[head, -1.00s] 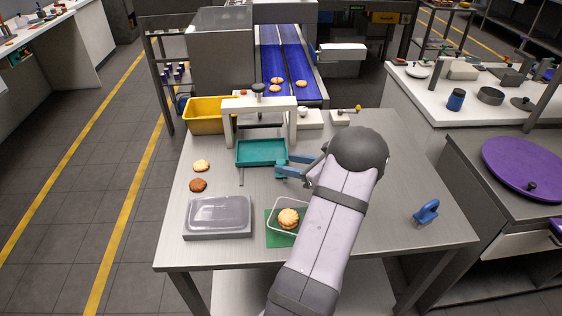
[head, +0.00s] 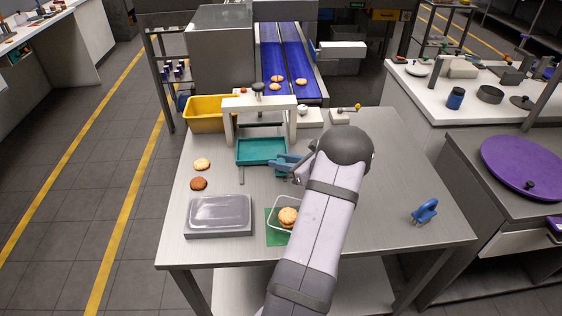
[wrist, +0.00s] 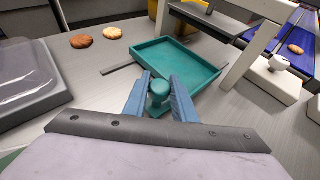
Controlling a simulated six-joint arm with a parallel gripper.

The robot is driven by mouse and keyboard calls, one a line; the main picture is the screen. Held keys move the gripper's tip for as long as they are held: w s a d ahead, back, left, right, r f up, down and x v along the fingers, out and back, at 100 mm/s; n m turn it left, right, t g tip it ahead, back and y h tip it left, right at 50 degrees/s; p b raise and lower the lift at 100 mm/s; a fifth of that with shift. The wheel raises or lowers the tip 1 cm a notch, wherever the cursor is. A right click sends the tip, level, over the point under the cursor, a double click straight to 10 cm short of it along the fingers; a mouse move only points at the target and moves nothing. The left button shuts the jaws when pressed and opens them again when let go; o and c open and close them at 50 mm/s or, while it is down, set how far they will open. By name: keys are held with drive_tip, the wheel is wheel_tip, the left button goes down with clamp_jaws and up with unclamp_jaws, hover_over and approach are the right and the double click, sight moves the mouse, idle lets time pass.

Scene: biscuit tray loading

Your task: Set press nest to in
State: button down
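The press nest is a teal, shallow, empty tray (head: 262,162). It lies on the table in front of the white press frame (head: 229,121), drawn out toward the near side; its far edge is close to the frame's legs. A teal knob (wrist: 158,92) stands at its near right corner in the wrist view. My gripper (head: 279,162) is at that corner. In the wrist view its two blue fingers (wrist: 160,88) stand on either side of the knob and appear closed against it.
A yellow bin (head: 205,125) is left of the press. Two biscuits (head: 202,164) lie on the left of the table. A grey lidded box (head: 219,214), a clear container with biscuits (head: 288,228) and a blue clip-like object (head: 425,212) are nearer. Blue conveyors (head: 272,60) run behind.

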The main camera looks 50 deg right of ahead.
sight(280, 145)
drive_tip(key=w+d+b, duration=0.2)
drive_tip(key=w+d, duration=0.3)
drive_tip(key=shift+w+d+b, duration=0.3)
drive_tip(key=shift+d, duration=0.05)
drive_tip(key=shift+r, duration=0.2)
drive_tip(key=c, duration=1.5)
unclamp_jaws()
drive_tip(key=shift+w+d, duration=0.1)
drive_tip(key=shift+o, duration=0.2)
drive_tip(key=shift+f, duration=0.15)
